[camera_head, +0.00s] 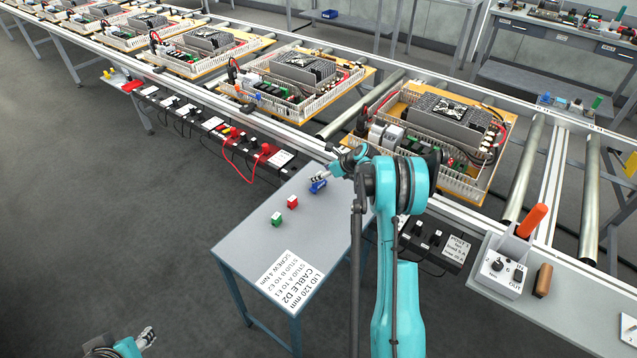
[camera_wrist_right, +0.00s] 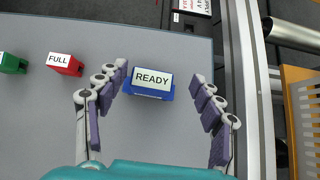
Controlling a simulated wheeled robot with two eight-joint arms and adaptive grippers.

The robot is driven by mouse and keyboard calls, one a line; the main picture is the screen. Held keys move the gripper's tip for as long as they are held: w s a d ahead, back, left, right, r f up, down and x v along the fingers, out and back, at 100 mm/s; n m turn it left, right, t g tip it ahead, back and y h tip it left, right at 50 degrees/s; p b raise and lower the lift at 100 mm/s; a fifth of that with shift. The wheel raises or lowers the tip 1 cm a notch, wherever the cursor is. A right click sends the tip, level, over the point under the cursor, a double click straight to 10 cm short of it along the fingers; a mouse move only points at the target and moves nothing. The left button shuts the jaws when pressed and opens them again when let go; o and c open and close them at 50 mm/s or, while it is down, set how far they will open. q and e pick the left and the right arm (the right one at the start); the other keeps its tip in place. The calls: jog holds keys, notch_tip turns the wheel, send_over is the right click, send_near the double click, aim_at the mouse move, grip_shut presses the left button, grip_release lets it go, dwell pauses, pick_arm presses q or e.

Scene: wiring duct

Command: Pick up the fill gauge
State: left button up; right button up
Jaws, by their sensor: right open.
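A blue block (camera_head: 318,186) with a white READY label sits on the small grey table (camera_head: 235,245); it also shows in the right wrist view (camera_wrist_right: 152,94). My right gripper (camera_wrist_right: 161,84) is open, its fingers on either side of the blue block, the left fingertip nearer to it. In the head view my right gripper (camera_head: 322,177) is at the block. A red block (camera_wrist_right: 64,65) labelled FULL and a green block (camera_wrist_right: 12,64) stand to the left. No label reads fill gauge, so I cannot tell which thing it is. My left gripper (camera_head: 147,338) is low at the left, its opening unclear.
A printed sheet (camera_head: 288,283) lies on the small table's front. The conveyor with wiring-duct panels (camera_head: 440,130) runs behind. A grey control box (camera_head: 500,268) and an orange-handled tool (camera_head: 531,220) stand at right.

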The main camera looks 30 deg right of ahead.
jog(key=b+x, duration=0.1)
jog(key=x, duration=0.2)
jog(key=s+b+x, duration=0.1)
jog(key=x, duration=0.1)
jog(key=shift+w+a+f+b, duration=0.2)
jog(key=shift+a+f+b, duration=0.1)
jog(key=shift+f, duration=0.25)
jog(key=shift+w+a+f, duration=0.1)
jog(key=shift+w+f, duration=0.1)
jog(key=shift+w, duration=0.05)
jog(key=shift+r, duration=0.15)
jog(key=c, duration=1.4)
